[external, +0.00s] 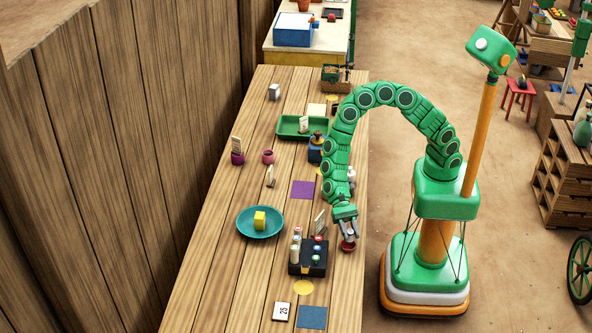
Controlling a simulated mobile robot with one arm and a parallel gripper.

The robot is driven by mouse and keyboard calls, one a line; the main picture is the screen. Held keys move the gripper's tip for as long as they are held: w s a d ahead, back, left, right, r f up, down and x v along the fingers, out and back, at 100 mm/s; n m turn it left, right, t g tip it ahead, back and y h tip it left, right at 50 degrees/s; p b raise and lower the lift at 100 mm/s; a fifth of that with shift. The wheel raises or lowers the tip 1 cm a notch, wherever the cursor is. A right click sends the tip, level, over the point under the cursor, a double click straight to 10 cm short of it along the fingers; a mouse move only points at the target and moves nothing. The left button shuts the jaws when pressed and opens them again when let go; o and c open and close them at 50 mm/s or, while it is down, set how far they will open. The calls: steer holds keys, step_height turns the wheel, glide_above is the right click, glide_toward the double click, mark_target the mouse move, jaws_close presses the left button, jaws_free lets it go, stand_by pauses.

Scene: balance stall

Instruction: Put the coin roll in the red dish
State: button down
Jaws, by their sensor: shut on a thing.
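My gripper (349,234) is low over the right edge of the wooden stall table, its fingers pointing down. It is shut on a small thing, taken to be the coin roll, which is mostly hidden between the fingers. A small dark red round dish (348,247) shows directly under the fingertips, near the table's edge. I cannot tell whether the held thing touches the dish.
A black rack (315,268) with coloured round tops and pale cylinders stands left of my gripper. A teal dish (246,228) holding a yellow block is farther left. A green tray (290,135) lies toward the back. Bare table (225,290) is free at front left.

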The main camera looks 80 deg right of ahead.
steer(key=shift+w+a+f, duration=0.15)
steer(key=shift+a+f, duration=0.05)
steer(key=shift+f, duration=1.6)
steer(key=shift+f, duration=0.1)
steer(key=c, duration=0.7)
jaws_free()
steer(key=shift+c, duration=0.2)
steer(key=shift+d, duration=0.1)
steer(key=v, duration=1.2)
steer(key=shift+r, duration=0.2)
